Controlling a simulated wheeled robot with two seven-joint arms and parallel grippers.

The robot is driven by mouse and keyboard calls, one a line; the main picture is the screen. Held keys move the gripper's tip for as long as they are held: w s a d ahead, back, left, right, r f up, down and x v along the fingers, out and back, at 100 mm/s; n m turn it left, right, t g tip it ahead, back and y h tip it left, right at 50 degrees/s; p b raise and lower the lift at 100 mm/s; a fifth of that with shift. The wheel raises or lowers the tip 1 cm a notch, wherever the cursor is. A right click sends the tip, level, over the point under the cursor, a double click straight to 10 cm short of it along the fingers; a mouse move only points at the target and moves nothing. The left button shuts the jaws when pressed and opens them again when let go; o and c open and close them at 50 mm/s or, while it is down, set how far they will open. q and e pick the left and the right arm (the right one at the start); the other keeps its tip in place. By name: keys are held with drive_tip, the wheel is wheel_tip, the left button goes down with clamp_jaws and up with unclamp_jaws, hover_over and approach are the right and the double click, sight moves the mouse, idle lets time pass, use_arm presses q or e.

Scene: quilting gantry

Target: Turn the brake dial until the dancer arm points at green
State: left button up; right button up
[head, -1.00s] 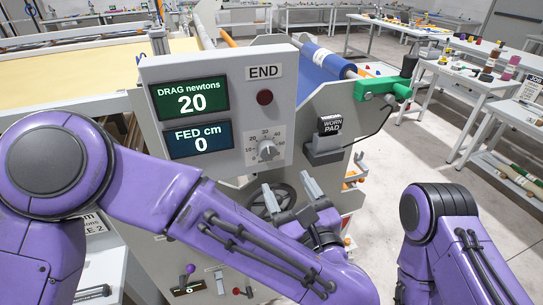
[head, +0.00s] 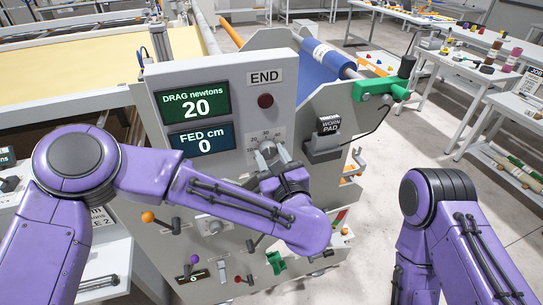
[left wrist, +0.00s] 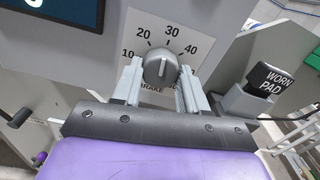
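The brake dial (left wrist: 161,68) is a grey knob on a white scale plate, its mark pointing roughly up, near 30. In the head view the dial (head: 267,148) is partly behind my left gripper (head: 268,163). In the left wrist view my left gripper (left wrist: 160,85) is open, one finger on each side of the dial; I cannot tell whether they touch it. A small red-and-green patch (head: 339,217) shows low on the machine's right side. I cannot make out the dancer arm clearly. My right arm is at the lower right; its gripper is out of view.
The DRAG display (head: 195,104) reads 20 and the FED display (head: 202,139) reads 0. Levers (head: 256,242) and a green handle (head: 276,262) are below.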

use_arm(q)
drive_tip(key=shift+c, duration=0.5)
drive_tip(key=m+b, duration=0.1)
drive_tip(key=m, duration=0.1)
drive_tip(key=shift+m, duration=0.4)
drive_tip(key=shift+m+b, duration=0.8)
drive_tip(key=shift+m, duration=1.1)
drive_tip(key=o, duration=1.1)
